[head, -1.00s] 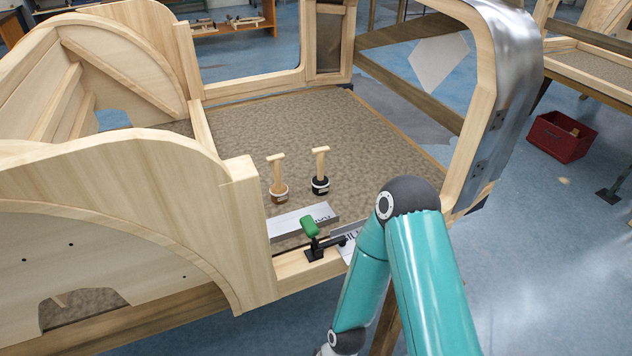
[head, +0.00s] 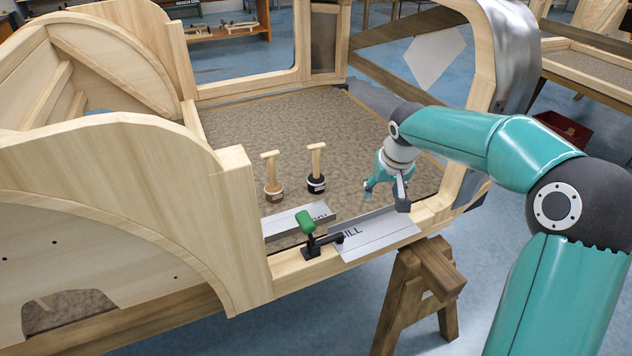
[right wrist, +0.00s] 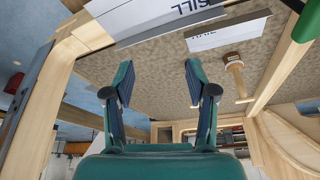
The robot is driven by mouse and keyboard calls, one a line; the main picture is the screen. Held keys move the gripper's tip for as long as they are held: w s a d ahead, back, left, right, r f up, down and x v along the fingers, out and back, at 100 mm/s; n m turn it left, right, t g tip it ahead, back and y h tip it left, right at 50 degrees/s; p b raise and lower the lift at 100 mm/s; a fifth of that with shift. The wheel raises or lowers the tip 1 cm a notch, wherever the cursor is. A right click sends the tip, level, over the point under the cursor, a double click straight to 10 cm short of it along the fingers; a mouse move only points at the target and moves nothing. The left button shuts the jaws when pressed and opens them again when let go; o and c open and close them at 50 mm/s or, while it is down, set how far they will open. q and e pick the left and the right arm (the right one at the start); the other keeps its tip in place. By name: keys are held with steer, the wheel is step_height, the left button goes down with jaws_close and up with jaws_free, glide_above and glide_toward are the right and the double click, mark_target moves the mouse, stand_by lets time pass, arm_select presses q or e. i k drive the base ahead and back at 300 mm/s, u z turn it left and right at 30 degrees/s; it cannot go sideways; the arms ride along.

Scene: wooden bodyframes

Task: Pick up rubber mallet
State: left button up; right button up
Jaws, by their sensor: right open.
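Two mallets stand head-down on the brown floor (head: 240,130) inside the wooden bodyframe, handles up. The right one has a black head (head: 316,183) with a pale band; the left one has a tan head (head: 273,191). My right gripper (head: 368,187) is over the floor to the right of the black-headed mallet, apart from it. In the right wrist view the right gripper (right wrist: 157,75) has its two fingers spread with nothing between them. My left gripper is not in view.
A sill plate (head: 375,235) lies on the near wooden rail, with a green-handled clamp (head: 308,228) at its left end. Another metal plate (head: 295,222) lies just behind. A curved metal-clad post (head: 505,60) rises at right. The floor behind the mallets is clear.

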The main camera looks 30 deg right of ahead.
mark_target(316, 180)
steer(key=z, duration=0.05)
steer(key=i, duration=1)
steer(key=u, duration=0.1)
